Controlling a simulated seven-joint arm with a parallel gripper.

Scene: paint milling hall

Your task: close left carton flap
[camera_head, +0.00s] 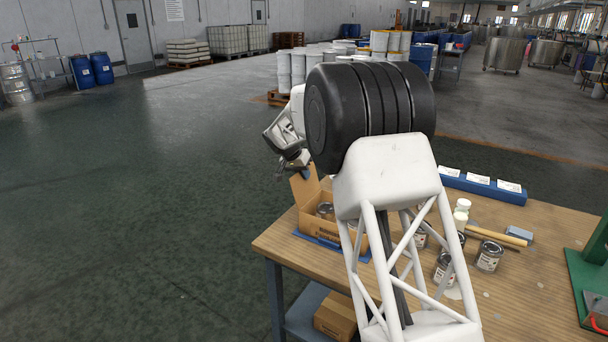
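A brown cardboard carton (349,238) sits on a blue mat (318,239) at the left end of the wooden table, with its top open and at least one metal can (325,210) inside. Its left flap (304,186) stands raised at the carton's left side. My gripper (303,172) is at the top of this flap, pointing down. I cannot tell whether it touches the flap. Its fingers are small and dark, and their opening cannot be made out. My own arm hides the right part of the carton.
A blue holder with white labels (480,184) lines the back edge. A green stand (588,275) is at far right. Floor left of the table is clear.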

